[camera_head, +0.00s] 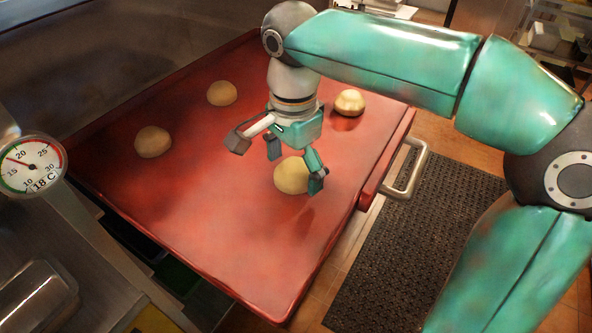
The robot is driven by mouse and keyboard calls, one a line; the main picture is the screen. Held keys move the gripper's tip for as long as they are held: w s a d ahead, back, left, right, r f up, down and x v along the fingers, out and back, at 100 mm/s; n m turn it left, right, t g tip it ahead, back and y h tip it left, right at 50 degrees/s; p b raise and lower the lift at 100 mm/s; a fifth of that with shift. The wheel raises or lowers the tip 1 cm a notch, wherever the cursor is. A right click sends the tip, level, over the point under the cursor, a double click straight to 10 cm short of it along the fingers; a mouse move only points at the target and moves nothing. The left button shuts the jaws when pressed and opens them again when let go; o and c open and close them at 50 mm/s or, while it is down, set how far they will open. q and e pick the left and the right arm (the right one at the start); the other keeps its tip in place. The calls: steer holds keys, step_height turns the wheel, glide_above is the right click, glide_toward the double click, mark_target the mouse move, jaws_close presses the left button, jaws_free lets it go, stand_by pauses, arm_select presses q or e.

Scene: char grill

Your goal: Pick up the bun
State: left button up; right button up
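Several pale round buns sit on a red tabletop (215,195). One bun (290,177) is right by my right gripper (276,165) and partly covered by one of its fingers. I cannot tell whether a finger touches that bun. Other buns lie at the left (153,142), at the back left (222,93) and at the back right (349,102). My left gripper is not in view.
A metal handle (408,172) sticks out from the table's right edge. A dark mat (415,235) lies on the tiled floor at the right. A round dial thermometer (32,166) stands at the left. The front of the red top is clear.

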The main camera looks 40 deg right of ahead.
mark_target(294, 163)
steer(key=c, duration=0.9)
steer(key=shift+r, duration=0.1)
steer(key=shift+r+p, duration=3.15)
steer(key=shift+r, duration=6.75)
